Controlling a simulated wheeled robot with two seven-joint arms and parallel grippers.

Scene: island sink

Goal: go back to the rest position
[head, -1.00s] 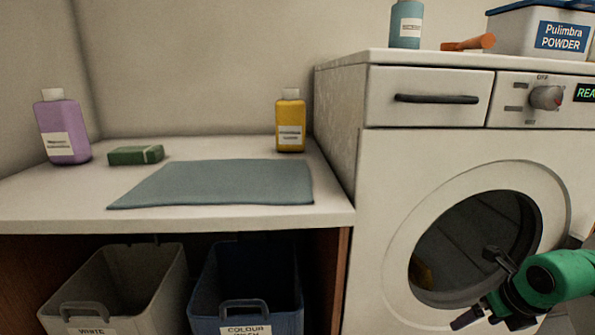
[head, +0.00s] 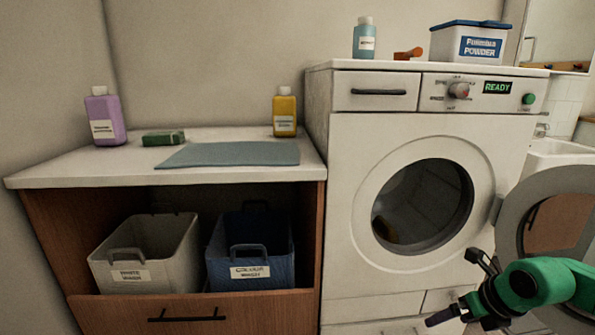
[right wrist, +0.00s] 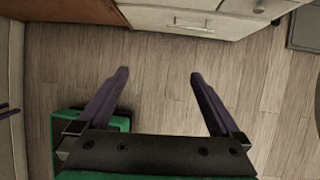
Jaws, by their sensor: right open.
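My right gripper (head: 456,288) is in front of the washing machine (head: 342,180), low and just left of the open round door (head: 562,205). In the right wrist view its two fingers (right wrist: 158,75) are spread apart with only wooden floor between them, so it is open and empty. The machine's drum opening (head: 425,200) is uncovered, and a small yellowish item shows dimly at its lower left. My left gripper is not in view.
Below are a white basket (head: 150,250) and a blue basket (head: 250,262). A sink (head: 560,150) stands at the right.

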